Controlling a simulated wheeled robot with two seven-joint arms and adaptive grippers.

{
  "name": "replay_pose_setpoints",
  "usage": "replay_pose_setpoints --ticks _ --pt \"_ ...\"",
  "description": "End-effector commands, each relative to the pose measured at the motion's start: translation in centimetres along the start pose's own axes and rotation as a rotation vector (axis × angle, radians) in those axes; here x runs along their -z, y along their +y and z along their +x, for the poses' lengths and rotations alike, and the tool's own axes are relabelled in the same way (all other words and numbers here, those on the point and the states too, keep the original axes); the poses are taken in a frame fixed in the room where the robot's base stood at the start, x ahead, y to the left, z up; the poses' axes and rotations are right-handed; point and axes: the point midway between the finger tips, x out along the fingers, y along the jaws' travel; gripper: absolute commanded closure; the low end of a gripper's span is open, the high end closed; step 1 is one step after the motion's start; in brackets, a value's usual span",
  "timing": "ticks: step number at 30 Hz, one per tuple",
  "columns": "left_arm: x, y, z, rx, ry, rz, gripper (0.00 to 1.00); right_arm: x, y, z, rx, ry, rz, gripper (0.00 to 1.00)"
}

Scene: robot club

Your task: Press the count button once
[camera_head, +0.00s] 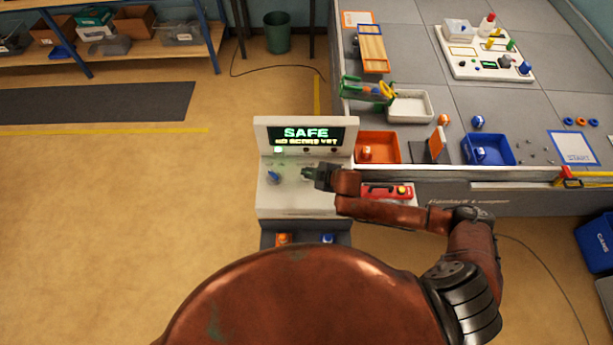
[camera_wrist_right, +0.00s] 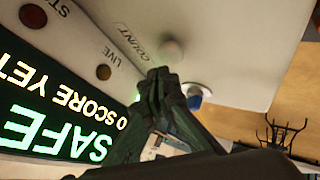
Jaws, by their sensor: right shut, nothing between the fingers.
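The console (camera_head: 264,205) has a pale sloped top with a screen (camera_head: 307,135) reading SAFE and NO SCORE YET. In the right wrist view a pale round button (camera_wrist_right: 172,50) sits beside the COUNT label (camera_wrist_right: 130,42). In the head view my right gripper covers that spot. My right gripper (camera_head: 306,173) is shut and empty over the console top. In the wrist view its fingertips (camera_wrist_right: 158,74) are close to the button; I cannot tell whether they touch it. My left gripper is not in view.
A blue knob (camera_wrist_right: 195,95) stands beside the button, near the fingers. Below the screen are a green-lit lamp (camera_head: 278,151) and two dark lamps. A red box (camera_head: 378,191) lies under my right forearm. The large table (camera_head: 400,40) at right holds trays and parts. Open floor is left.

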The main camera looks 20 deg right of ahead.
Motion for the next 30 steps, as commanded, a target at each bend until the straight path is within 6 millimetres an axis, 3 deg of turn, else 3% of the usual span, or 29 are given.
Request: replay_pose_setpoints --ticks 30 --pt "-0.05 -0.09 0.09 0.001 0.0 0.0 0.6 -0.61 -0.6 0.89 0.0 0.0 0.0 1.0"
